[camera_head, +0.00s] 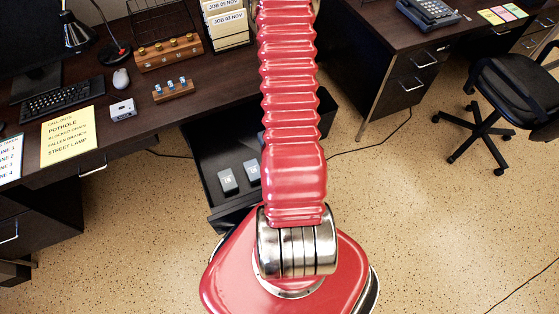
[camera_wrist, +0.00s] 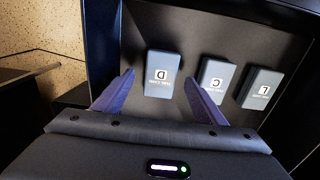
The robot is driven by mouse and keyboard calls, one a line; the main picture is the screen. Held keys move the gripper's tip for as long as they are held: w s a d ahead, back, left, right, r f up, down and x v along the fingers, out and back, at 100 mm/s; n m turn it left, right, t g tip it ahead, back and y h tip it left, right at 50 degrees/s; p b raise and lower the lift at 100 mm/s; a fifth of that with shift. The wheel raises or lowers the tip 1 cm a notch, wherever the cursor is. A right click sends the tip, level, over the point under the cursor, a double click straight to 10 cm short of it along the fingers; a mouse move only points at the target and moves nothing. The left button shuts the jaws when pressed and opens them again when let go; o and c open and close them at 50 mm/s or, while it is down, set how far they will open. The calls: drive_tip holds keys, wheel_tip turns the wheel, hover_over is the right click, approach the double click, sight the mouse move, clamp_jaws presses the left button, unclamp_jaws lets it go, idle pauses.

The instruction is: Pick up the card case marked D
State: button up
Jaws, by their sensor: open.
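The card case marked D (camera_wrist: 164,74) is a small blue-grey box with a white label, lying in the open dark drawer (camera_wrist: 190,22). My gripper (camera_wrist: 159,75) is open in the wrist view, with one blue finger on each side of case D in the picture. I cannot tell how far above it the fingers are. In the head view the arm hides my gripper; the drawer (camera_head: 196,146) shows two cases, with unreadable marks.
The case marked C (camera_wrist: 215,82) lies close right of D, partly behind my right finger. The case marked L (camera_wrist: 260,88) lies farther right. Drawer walls surround the cases. A desk (camera_head: 215,88) stands above the drawer, and an office chair (camera_head: 505,90) is at the right.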

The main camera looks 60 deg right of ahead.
drive_tip(key=shift+f, duration=1.2)
drive_tip(key=shift+c, duration=0.5)
drive_tip(key=c, duration=1)
drive_tip(key=shift+c, duration=0.2)
drive_tip(key=shift+r, duration=0.15)
wheel_tip(320, 180, up, 10)
